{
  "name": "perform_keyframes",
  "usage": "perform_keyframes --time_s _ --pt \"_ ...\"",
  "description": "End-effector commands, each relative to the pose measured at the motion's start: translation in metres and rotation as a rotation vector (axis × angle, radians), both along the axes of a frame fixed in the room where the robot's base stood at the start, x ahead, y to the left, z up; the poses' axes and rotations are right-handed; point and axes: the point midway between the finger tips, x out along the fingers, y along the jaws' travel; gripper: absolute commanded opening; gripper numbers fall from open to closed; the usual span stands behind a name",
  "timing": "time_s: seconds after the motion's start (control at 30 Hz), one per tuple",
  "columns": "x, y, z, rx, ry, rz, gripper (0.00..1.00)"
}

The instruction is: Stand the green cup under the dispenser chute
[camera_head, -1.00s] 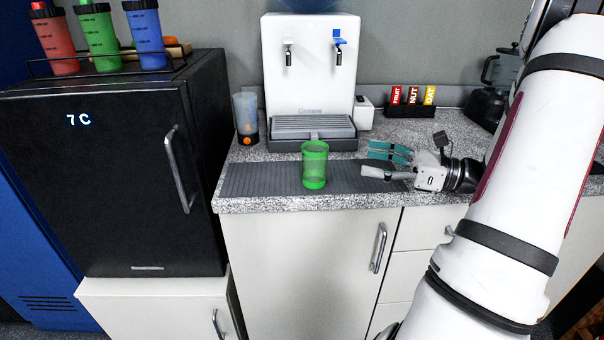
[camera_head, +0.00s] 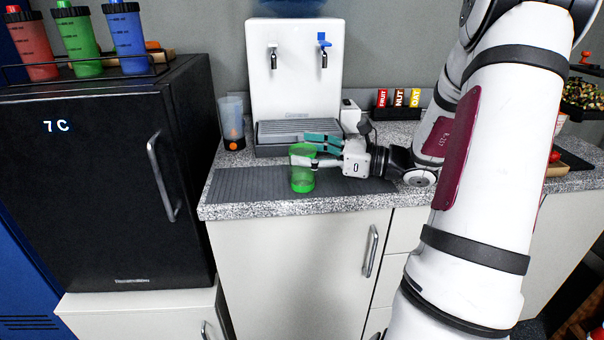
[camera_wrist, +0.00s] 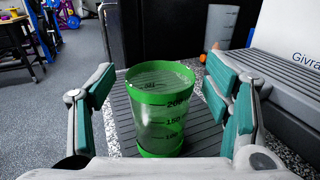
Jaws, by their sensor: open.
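The green cup (camera_head: 302,182), clear green with dark volume marks, stands upright on the grey ribbed mat (camera_head: 245,184) near the counter's front edge. My gripper (camera_head: 308,151) reaches it from the right, with its fingers at the cup's upper part. In the wrist view the cup (camera_wrist: 160,118) stands between the two spread teal-padded fingers, with gaps visible on both sides. A white dispenser (camera_head: 293,75) with two taps stands behind the cup, above a grey drip tray (camera_head: 285,134). I cannot make out a chute on it.
A clear tumbler with an orange ball (camera_head: 233,124) stands left of the dispenser. FRUIT, NUT and OAT packs (camera_head: 398,99) stand at the back right. A black fridge (camera_head: 100,170) bounds the left side. The mat left of the cup is clear.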

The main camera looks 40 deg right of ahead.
Motion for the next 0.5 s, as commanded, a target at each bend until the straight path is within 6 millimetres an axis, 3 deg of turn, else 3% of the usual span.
perform_keyframes --time_s 0.1,0.3,0.5 --pt "0.0097 0.0064 -0.0008 -0.001 0.001 -0.001 0.71" --pt "0.0104 0.0068 -0.0001 -0.001 0.001 -0.001 0.71" --pt "0.0103 0.0068 -0.0001 0.0 0.0 -0.001 0.28"
